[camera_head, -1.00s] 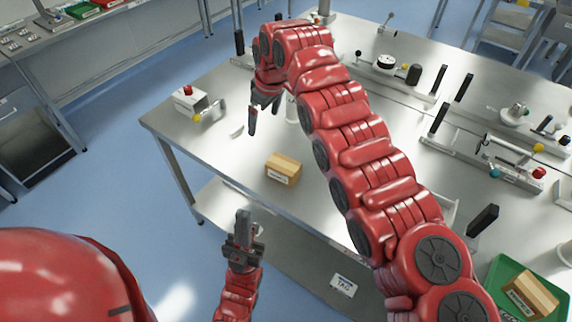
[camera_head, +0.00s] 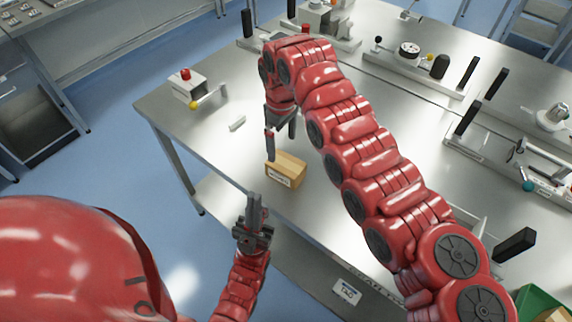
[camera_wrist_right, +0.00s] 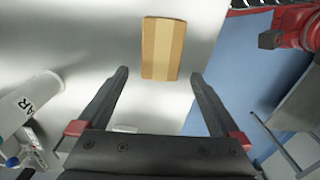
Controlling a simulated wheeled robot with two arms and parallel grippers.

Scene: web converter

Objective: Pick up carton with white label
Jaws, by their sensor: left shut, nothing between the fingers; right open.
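A small brown carton (camera_head: 287,168) with a white label on its front side stands on the metal table near its front edge. My right gripper (camera_head: 281,140) is open above and just behind the carton, its fingers pointing down. In the right wrist view the carton (camera_wrist_right: 162,48) lies beyond the open fingertips (camera_wrist_right: 160,76), between their lines, with nothing held. The label does not show there. My left gripper (camera_head: 254,200) is shut and empty, in front of the table edge and below the carton.
A box with a red button (camera_head: 187,84) and a small white piece (camera_head: 237,123) lie left of the carton. Fixtures with black handles (camera_head: 410,52) line the table's far side. A green tray (camera_head: 535,300) is at lower right. The table around the carton is mostly clear.

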